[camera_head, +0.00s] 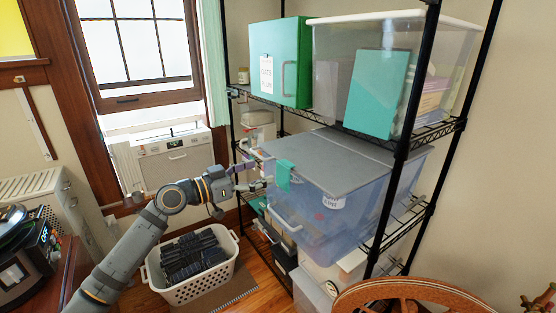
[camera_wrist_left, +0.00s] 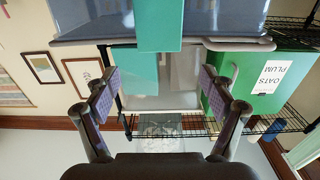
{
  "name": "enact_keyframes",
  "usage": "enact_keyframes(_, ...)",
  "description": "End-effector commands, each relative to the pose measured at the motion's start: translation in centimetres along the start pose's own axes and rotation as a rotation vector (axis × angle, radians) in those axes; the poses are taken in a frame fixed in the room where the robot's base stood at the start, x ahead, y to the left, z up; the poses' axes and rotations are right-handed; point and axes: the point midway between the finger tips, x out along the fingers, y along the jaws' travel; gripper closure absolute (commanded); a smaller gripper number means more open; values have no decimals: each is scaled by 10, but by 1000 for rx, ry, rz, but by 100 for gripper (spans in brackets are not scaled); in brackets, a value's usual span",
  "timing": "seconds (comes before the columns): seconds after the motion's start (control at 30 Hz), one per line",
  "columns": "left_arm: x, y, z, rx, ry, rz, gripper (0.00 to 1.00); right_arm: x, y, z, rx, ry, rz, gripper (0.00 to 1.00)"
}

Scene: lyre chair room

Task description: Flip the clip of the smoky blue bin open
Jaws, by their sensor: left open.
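The smoky blue bin (camera_head: 325,215) stands on the middle shelf of the rack, with its grey lid (camera_head: 345,150) on. A teal clip (camera_head: 284,175) sits at the lid's front edge and hangs down over the bin's front. My left gripper (camera_head: 256,177) is open and empty, just left of the clip and apart from it. In the left wrist view, which looks upside down, the open fingers (camera_wrist_left: 158,88) frame a gap. The clip (camera_wrist_left: 153,28) shows at the top between them, in front of the blue bin (camera_wrist_left: 225,18). My right gripper is not in view.
A green box (camera_head: 282,62) and a clear bin (camera_head: 340,50) stand on the shelf above. Black rack posts (camera_head: 400,150) flank the bins. A white basket (camera_head: 205,285) of dark items stands on the floor below my left arm. A wooden wheel (camera_head: 410,292) is at lower right.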

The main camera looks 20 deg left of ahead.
Motion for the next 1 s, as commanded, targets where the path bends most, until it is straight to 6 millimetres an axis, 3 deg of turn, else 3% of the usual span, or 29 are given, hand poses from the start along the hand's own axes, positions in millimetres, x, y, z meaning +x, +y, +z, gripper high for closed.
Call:
enact_keyframes(0.13,23,1,-6,-6,4,2,17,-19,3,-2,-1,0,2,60)
enact_keyframes(0.4,60,1,-2,-4,0,1,17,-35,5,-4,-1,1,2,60)
enact_keyframes(0.77,68,1,1,0,-3,2,17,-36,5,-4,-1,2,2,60)
enact_keyframes(1.0,67,1,1,-1,-3,1,45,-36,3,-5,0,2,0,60)
